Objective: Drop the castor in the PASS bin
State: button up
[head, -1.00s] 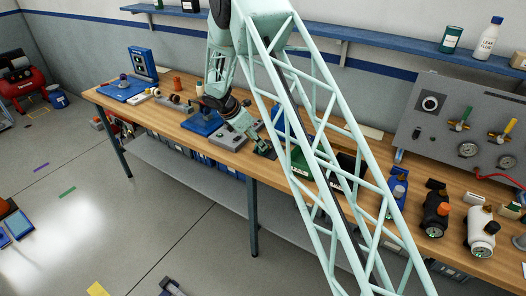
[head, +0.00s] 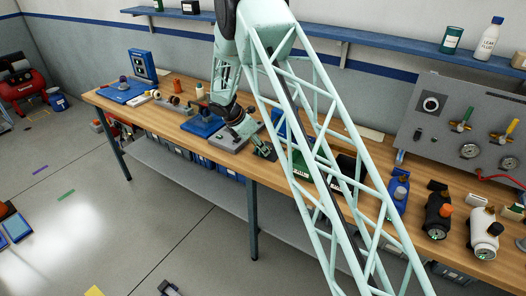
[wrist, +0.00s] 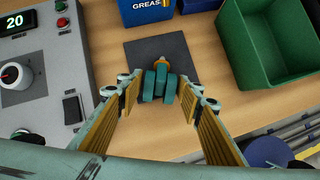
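The castor (wrist: 160,84), with teal wheels and a yellow-orange part at its far end, is on or just above a dark square mat (wrist: 198,52) in the wrist view. My gripper (wrist: 163,92) is open, its two fingers on either side of the castor with a visible gap at each. In the head view my gripper (head: 262,150) is low over the bench, and the castor cannot be made out there. A green bin (wrist: 282,84) stands right of the mat; it also shows in the head view (head: 300,163), partly behind my arm. No PASS lettering is readable.
A blue bin marked GREAS, its label partly covered (wrist: 148,16), stands beyond the mat. A grey device (wrist: 52,78) with a knob and a display reading 20 stands at left. Bare wooden bench (wrist: 205,45) lies between mat and green bin.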

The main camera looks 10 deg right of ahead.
jog(key=c, duration=0.5)
jog(key=shift+s+a+r+p, duration=0.2)
jog(key=shift+s+a+r, duration=0.1)
jog(key=shift+a+r, duration=0.4)
jog(key=shift+s+a+r+p, duration=0.15)
jog(key=shift+s+a+r, duration=0.2)
jog(key=shift+a, duration=0.5)
jog(key=shift+c, duration=0.2)
dwell(0.4)
jog(key=shift+s+a+r+p, duration=0.25)
jog(key=shift+a+r, duration=0.25)
jog(key=shift+a, duration=0.25)
jog(key=shift+s+a+r+p, duration=0.2)
jog(key=shift+a+r, duration=0.25)
jog(key=shift+a, duration=0.3)
